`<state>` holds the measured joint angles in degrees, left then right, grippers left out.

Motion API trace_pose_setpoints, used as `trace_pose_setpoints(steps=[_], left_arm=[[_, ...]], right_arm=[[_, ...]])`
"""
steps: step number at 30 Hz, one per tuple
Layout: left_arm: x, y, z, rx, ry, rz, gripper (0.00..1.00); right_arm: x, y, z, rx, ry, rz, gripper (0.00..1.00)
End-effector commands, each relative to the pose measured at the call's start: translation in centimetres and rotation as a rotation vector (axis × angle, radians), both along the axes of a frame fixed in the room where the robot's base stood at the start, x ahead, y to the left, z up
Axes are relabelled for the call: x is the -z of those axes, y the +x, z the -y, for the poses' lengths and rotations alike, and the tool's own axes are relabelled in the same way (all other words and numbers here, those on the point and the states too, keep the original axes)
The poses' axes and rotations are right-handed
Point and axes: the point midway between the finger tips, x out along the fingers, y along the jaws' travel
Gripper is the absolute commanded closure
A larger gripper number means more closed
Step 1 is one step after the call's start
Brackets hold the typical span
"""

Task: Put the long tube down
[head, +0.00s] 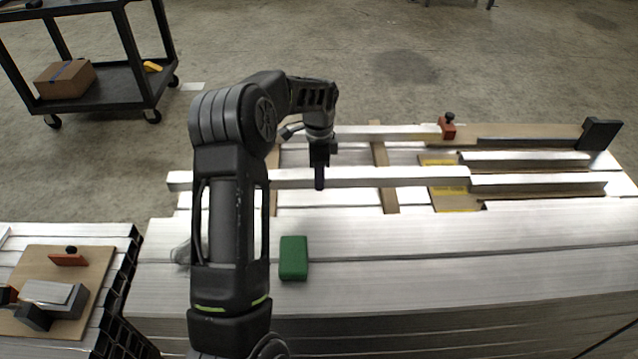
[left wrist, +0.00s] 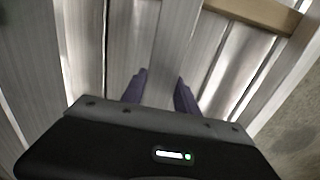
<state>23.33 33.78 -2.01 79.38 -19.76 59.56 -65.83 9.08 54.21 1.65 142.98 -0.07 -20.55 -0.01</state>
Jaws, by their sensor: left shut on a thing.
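The long tube (head: 400,177) is a pale aluminium square bar lying across the slatted trailer bed from the left to right of centre. My left gripper (head: 320,178) points down at the tube and is shut on it. In the left wrist view the two dark fingers (left wrist: 160,92) stand on either side of the tube (left wrist: 168,45). Whether the tube touches what is beneath it I cannot tell. My right gripper is not in view.
A green block (head: 293,258) sits on the near planks. A red clamp (head: 447,127) and a black block (head: 600,134) stand at the back. A board with parts (head: 90,262) lies at left. A cart (head: 110,85) carries a cardboard box (head: 64,79).

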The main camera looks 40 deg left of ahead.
Motion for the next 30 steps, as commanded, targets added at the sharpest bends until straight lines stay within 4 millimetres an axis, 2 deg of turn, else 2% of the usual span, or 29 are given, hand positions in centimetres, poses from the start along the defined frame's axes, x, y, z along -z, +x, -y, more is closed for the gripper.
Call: trace_pose_setpoints(steps=[8,30], left_arm=[[3.0,0.0,0.0,0.0,0.0,0.0,1.0],[4.3,0.0,0.0,0.0,0.001,0.001,1.0]], right_arm=[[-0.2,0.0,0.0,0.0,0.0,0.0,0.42],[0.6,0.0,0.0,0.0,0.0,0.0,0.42]])
